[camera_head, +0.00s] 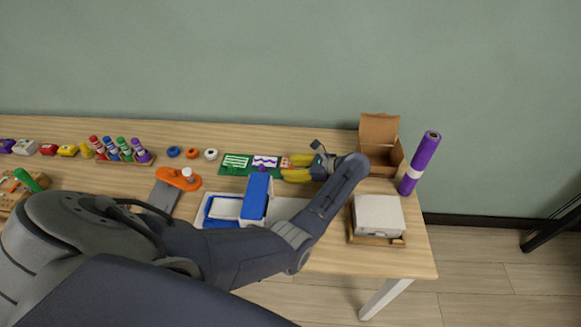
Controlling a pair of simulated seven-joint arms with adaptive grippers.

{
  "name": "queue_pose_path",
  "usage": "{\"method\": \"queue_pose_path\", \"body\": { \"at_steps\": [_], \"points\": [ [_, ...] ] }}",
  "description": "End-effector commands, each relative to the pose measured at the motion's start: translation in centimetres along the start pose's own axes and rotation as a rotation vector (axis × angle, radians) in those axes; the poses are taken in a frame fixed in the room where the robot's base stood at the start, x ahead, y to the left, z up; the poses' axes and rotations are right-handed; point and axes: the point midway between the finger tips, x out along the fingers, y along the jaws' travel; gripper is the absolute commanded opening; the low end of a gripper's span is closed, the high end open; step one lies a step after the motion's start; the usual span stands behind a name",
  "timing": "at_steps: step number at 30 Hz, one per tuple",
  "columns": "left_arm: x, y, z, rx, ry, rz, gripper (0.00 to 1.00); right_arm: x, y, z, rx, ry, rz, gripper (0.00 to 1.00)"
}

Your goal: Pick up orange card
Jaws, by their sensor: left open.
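My left gripper (290,168) reaches over the table from the left arm, with its yellow fingers pointing left. It is open, with a gap between the two fingers. The orange card (284,162) shows as a small orange patch at the fingertips, at the right of a row of cards on a green mat (228,171). Most of it is hidden by the fingers, and I cannot tell whether they touch it. My right gripper is not in view.
A green-striped card (236,161) and a purple-patterned card (265,161) lie left of the fingers. A blue-lidded box (256,196) stands in front. An open cardboard box (380,143), a purple roll (420,163) and a white box (378,213) stand at the right.

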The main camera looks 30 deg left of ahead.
Motion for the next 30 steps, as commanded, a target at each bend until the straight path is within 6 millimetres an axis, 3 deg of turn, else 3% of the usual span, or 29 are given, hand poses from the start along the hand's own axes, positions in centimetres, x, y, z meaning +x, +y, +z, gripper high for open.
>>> {"method": "queue_pose_path", "body": {
  "at_steps": [8,20,30],
  "points": [
    [0.08,-0.01,-0.01,0.0,0.0,-0.001,0.46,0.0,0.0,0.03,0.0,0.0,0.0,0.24],
    [0.08,-0.01,0.0,0.001,0.0,0.0,0.0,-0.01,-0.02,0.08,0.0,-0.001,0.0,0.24],
    [0.09,-0.01,0.01,0.0,0.0,0.0,0.0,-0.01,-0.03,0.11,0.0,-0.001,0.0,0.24]
  ]
}}
